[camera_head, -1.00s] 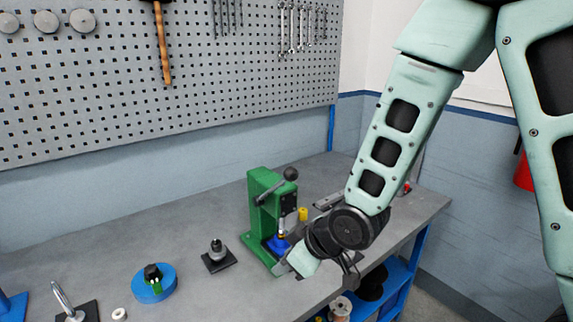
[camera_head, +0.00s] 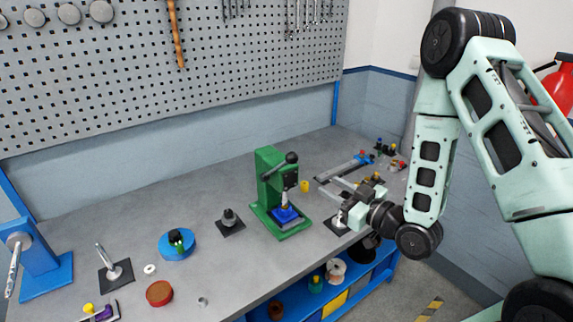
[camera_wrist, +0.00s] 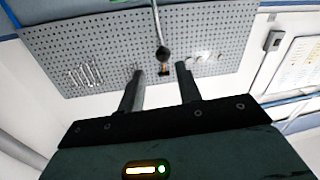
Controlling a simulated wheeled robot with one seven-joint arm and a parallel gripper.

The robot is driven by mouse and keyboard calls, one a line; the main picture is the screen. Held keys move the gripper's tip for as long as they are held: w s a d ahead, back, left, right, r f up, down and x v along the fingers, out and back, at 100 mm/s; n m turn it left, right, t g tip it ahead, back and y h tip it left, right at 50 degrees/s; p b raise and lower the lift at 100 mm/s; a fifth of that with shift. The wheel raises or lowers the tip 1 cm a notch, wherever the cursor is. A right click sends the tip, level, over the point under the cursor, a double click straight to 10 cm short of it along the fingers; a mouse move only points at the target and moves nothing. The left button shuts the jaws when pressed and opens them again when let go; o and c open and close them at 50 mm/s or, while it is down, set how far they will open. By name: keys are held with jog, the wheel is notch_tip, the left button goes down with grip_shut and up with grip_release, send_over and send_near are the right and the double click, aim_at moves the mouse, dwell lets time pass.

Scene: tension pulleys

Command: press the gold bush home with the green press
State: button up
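The green press (camera_head: 268,180) stands on the grey bench in the head view. Its lever ends in a dark ball knob (camera_head: 291,158), raised at the top right of the press. Under the ram, a blue part (camera_head: 287,215) sits on the press base.
A yellow cylinder (camera_head: 305,186) stands behind, between press and gripper. A black-based post (camera_head: 229,220) and a blue round fixture (camera_head: 177,244) stand left of the press. Small parts (camera_head: 385,150) lie at the right back. The pegboard wall (camera_head: 220,80) is behind; the bench behind the press is clear.

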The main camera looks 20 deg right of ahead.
aim_at(286, 162)
jog(key=b+x, duration=0.7)
jog(key=x, duration=0.8)
jog(key=shift+w+a+r, duration=0.1)
jog(key=shift+w+a, duration=0.15)
jog(key=shift+w, duration=0.05)
jog(key=shift+w+a, duration=0.25)
jog(key=shift+w, duration=0.2)
grip_shut()
